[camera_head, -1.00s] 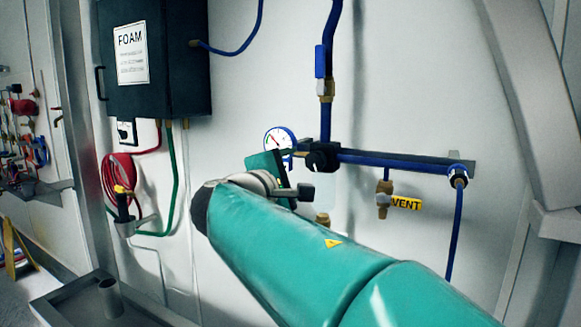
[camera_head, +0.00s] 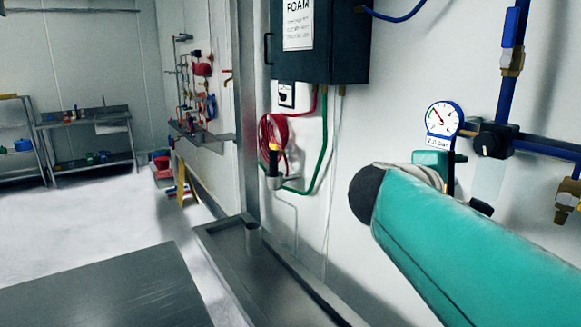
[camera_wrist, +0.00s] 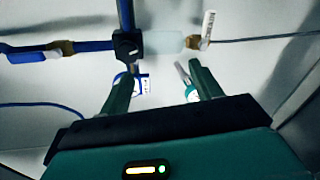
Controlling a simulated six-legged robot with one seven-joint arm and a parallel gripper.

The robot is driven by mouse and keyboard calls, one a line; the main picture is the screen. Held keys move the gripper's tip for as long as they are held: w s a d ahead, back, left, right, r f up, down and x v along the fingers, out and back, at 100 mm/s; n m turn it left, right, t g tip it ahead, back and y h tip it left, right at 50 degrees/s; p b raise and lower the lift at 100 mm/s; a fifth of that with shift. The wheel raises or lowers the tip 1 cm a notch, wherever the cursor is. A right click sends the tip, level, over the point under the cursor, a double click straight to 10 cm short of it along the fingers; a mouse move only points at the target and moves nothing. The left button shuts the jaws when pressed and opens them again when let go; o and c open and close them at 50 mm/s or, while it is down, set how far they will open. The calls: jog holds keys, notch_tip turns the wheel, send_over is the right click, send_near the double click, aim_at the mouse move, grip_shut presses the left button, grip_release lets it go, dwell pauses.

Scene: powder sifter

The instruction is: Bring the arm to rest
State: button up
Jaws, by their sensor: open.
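My teal arm reaches in from the lower right of the head view, close in front of the wall. My gripper (camera_wrist: 160,68) shows in the wrist view with its two green fingers apart. Nothing is held between them. In the head view my gripper is mostly hidden behind my arm. The pressure gauge (camera_head: 443,118) is on the wall just above the arm's far end, and the gauge also shows by the left finger in the wrist view (camera_wrist: 143,84). A black valve knob (camera_wrist: 127,46) lies beyond the fingertips. I cannot tell whether anything touches the fingers.
A dark FOAM box (camera_head: 335,45) and a red coiled hose (camera_head: 272,135) hang on the wall left of my arm. Blue pipes (camera_head: 508,95) run at the right. A metal tray (camera_head: 215,240) and flat metal surface (camera_head: 110,290) lie low. Floor (camera_head: 105,205) at the left is open.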

jog(key=s+a+f+m+g+y, duration=0.1)
jog(key=s+a+f+m+y, duration=0.3)
jog(key=s+a+f+y, duration=0.3)
jog(key=s+a+f+m+g+y, duration=0.1)
jog(key=s+a+f+m+y, duration=0.4)
jog(key=f, duration=1.2)
jog(key=s+a+y, duration=0.1)
jog(key=s+a, duration=0.1)
jog(key=s, duration=0.1)
jog(key=shift+a+f+g+y, duration=0.25)
jog(key=shift+f+g+y, duration=0.05)
jog(key=shift+f+y, duration=0.1)
jog(key=shift+s, duration=0.1)
dwell(1.5)
